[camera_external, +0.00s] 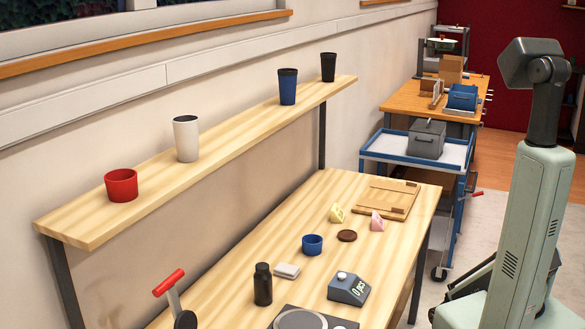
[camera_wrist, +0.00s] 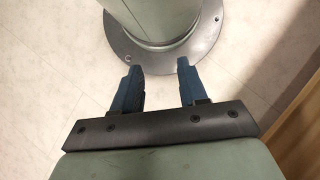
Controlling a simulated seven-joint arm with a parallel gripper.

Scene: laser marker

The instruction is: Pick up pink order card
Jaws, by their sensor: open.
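The pink order card (camera_external: 377,221) is a small folded card standing on the wooden table, near its far right side in the external view. A yellow card (camera_external: 337,213) of similar shape stands to its left. My gripper (camera_wrist: 160,75) shows in the wrist view with its two blue-black fingers apart and nothing between them. It points down over pale floor tiles beside my own base, away from the table. The pink card is not in the wrist view. The fingers do not show in the external view.
A wooden tray (camera_external: 362,199) lies behind the cards. A brown disc (camera_external: 347,236), a blue bowl (camera_external: 312,245), a black bottle (camera_external: 263,285) and a counter device (camera_external: 349,288) stand nearer. A raised shelf (camera_external: 235,122) with several cups runs along the wall.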

